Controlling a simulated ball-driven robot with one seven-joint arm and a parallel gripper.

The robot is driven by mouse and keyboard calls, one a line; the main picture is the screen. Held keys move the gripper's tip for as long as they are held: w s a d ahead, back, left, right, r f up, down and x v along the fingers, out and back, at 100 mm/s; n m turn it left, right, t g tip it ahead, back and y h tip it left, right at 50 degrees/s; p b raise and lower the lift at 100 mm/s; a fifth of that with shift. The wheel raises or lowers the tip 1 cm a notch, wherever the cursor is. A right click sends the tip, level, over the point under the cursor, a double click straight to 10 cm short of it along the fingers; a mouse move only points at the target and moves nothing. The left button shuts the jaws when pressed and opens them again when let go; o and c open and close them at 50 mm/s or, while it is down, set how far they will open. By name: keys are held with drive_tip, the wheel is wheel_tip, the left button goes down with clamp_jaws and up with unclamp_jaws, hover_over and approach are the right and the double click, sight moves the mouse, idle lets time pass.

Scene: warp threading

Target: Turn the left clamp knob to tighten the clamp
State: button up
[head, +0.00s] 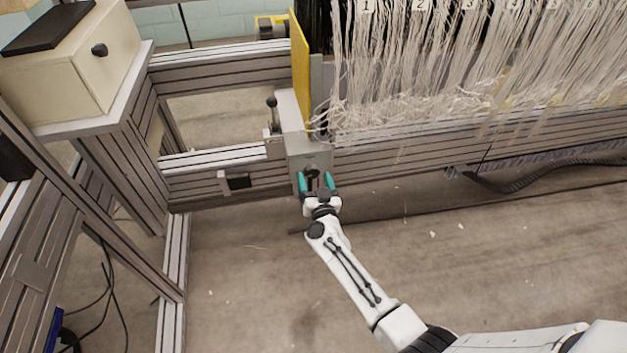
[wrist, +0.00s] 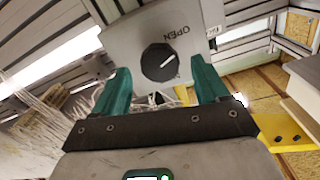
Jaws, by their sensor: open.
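The left clamp knob (wrist: 160,62) is round and black with a white pointer line. It sits on the face of a light grey clamp housing (wrist: 128,38). The word OPEN is printed beside the knob and appears upside down in the wrist view. The pointer line slants up and right, roughly toward that word. In the head view the housing (head: 303,150) stands at the left end of the beam, and my gripper (head: 317,183) is in front of it. My teal fingers are spread, one on each side of the knob, with visible gaps. Depth contact cannot be told.
White warp threads (head: 420,70) hang right of the housing, with numbered tags above. A yellow plate (head: 300,60) rises behind it. A metal beam (head: 450,130) runs right. A cream box (head: 75,60) stands on the frame at left. The floor (head: 250,280) below is mostly clear.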

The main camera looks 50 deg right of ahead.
drive_tip(key=shift+x, duration=0.85)
drive_tip(key=c, duration=1.1)
